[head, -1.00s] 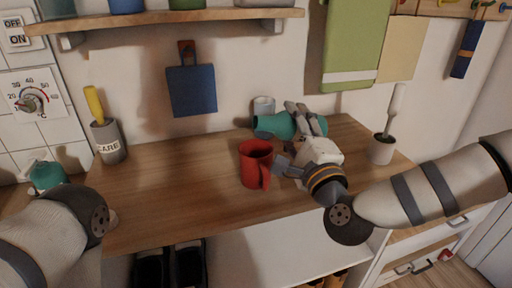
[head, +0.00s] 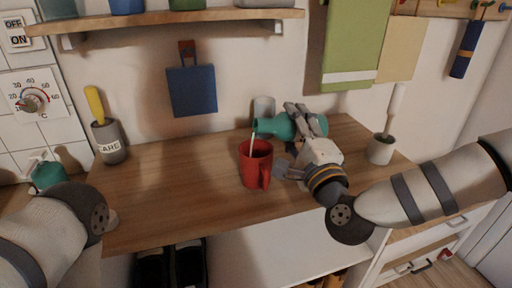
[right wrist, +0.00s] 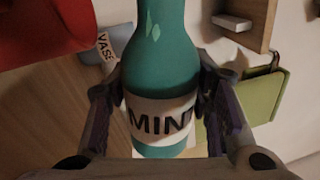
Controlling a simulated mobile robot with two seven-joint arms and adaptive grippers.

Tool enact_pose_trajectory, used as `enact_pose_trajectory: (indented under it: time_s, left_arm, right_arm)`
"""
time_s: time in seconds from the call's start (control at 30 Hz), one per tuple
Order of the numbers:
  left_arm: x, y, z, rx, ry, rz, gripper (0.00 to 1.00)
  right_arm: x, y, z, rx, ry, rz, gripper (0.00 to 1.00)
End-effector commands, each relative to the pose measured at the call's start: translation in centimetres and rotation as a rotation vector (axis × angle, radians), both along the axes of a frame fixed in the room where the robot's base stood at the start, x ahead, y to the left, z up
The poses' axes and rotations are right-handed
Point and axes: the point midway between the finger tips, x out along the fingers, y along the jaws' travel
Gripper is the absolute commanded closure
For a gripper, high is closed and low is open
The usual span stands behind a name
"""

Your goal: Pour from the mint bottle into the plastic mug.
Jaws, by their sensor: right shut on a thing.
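The teal mint bottle (head: 282,126) is held in my right gripper (head: 308,122) above the counter, tilted nearly level with its mouth to the left. A thin pale stream runs from the mouth down into the red mug (head: 254,166). The mug stands upright on the counter, its handle toward the viewer and right; its contents are hidden. In the right wrist view the bottle (right wrist: 158,70) shows its MINT label between both fingers of my right gripper (right wrist: 165,105), and part of the red mug (right wrist: 45,25) shows at upper left. My left gripper is out of view.
A grey cup labelled VASE (head: 264,106) stands behind the bottle. A grey holder (head: 109,142) with a yellow handle stands at left, and a pale pot (head: 381,149) with a brush at right. The wooden counter (head: 165,190) left of the mug is clear.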

Motion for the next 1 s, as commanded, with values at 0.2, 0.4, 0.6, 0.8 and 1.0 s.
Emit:
enact_pose_trajectory:
  time_s: [0.2, 0.4, 0.6, 0.8, 1.0]
  left_arm:
    - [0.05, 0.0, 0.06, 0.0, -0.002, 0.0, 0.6]
    - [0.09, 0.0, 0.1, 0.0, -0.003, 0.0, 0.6]
    - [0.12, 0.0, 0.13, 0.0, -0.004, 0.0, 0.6]
    - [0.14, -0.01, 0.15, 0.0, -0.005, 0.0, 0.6]
    - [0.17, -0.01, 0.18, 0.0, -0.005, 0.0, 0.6]
  right_arm:
    - [0.01, -0.02, 0.03, -0.011, -0.005, 0.0, 0.83]
    - [0.02, -0.05, 0.01, -0.021, -0.008, 0.0, 0.83]
    - [0.02, -0.08, -0.01, -0.03, -0.011, 0.0, 0.83]
    - [0.03, -0.08, -0.03, -0.036, -0.013, 0.0, 0.83]
    - [0.03, -0.08, -0.05, -0.043, -0.015, 0.0, 0.83]
